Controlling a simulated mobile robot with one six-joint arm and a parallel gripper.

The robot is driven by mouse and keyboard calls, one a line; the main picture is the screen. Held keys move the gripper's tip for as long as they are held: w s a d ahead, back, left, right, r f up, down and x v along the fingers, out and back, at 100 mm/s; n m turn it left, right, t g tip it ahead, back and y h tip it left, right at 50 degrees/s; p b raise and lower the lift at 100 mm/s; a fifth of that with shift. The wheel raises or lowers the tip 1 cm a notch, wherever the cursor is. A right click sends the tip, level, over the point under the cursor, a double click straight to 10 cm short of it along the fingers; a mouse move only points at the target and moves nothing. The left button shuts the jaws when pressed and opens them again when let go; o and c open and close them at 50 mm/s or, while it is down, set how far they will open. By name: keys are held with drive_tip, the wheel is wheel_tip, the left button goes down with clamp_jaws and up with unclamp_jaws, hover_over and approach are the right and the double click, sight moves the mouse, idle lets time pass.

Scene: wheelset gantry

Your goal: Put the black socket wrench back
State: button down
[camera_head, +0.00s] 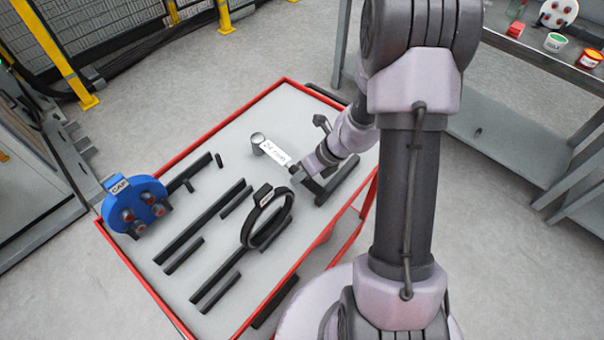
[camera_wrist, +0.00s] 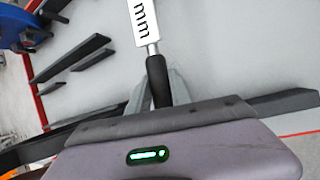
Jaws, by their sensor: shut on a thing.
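The socket wrench (camera_head: 274,152) has a round grey head, a white label reading "24 mm" and a black handle. It is over the far part of the red-rimmed table (camera_head: 226,128), head pointing to the upper left. My gripper (camera_head: 299,168) is shut on its handle end, partly hidden by my arm. In the wrist view the black handle (camera_wrist: 157,78) runs down between the fingers of my gripper (camera_wrist: 160,95), with the lettered shank above. I cannot tell whether the wrench touches the table.
Black rails (camera_head: 205,220) stand in pairs on the table. A blue cap tool (camera_head: 140,205) is at its left edge and a black ring tool (camera_head: 266,218) near the front. A grey workbench (camera_head: 520,105) with small tubs is at right. Grey floor is clear between them.

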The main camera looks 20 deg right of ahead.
drive_tip(key=shift+f, duration=0.2)
drive_tip(key=c, duration=1.1)
unclamp_jaws()
drive_tip(key=p+v, duration=0.7)
drive_tip(key=v, duration=1)
drive_tip(key=s+a+r+n+h+b, duration=0.1)
drive_tip(key=s+a+r+n+b, duration=0.2)
drive_tip(key=a+n, duration=0.4)
drive_tip(key=s+a+r+n+b, duration=0.1)
drive_tip(key=a+r+n+b, duration=0.35)
drive_tip(key=n, duration=0.35)
drive_tip(key=s+a+n+b, duration=0.1)
drive_tip(key=s+a+n, duration=0.1)
drive_tip(key=s+n, duration=0.1)
drive_tip(key=s+a+r+n+t+h+b, duration=0.1)
drive_tip(key=s+a+n, duration=0.1)
drive_tip(key=n, duration=0.4)
drive_tip(key=s+a+r+n+t+b, duration=0.1)
drive_tip(key=s+a+n, duration=0.1)
drive_tip(key=s+n, duration=0.2)
